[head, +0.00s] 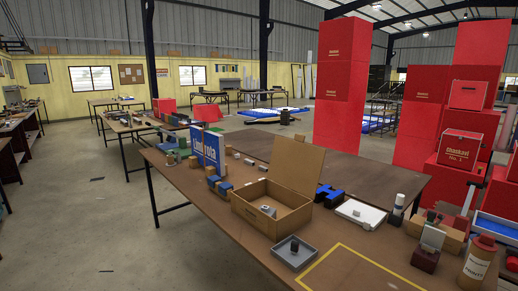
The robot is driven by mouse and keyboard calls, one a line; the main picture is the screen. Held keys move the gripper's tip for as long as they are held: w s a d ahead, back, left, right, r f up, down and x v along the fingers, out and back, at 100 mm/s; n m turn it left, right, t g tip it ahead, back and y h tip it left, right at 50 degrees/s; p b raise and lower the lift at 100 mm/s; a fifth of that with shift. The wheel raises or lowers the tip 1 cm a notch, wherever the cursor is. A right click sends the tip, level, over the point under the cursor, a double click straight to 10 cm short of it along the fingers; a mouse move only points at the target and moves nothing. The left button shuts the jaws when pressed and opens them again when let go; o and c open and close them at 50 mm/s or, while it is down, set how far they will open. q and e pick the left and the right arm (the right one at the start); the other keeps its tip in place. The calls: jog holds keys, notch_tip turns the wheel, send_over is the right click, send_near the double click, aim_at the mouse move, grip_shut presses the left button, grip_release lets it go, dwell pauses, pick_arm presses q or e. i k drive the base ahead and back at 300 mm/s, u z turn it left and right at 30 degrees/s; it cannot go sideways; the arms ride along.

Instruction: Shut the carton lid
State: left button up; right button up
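The carton (258,219) is an open brown box on the brown table in the head view. Its lid (297,165) stands raised at the carton's back, tilted up and leaning slightly backward. A small grey metal piece (267,210) lies inside the carton, and the rest of the floor inside is partly hidden by the front wall. Neither of my grippers shows in the head view.
A grey tray (281,254) with a dark block stands just in front of the carton. A blue sign (207,150) and small blocks stand to its left. A white tray (361,214) and blue parts (328,193) lie to its right. A yellow outline (336,253) marks bare tabletop at the front.

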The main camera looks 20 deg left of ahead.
aim_at(297, 166)
jog(key=u, duration=0.35)
jog(key=k, duration=0.85)
jog(key=z, duration=0.35)
jog(key=i, duration=1.75)
jog(key=u, duration=0.55)
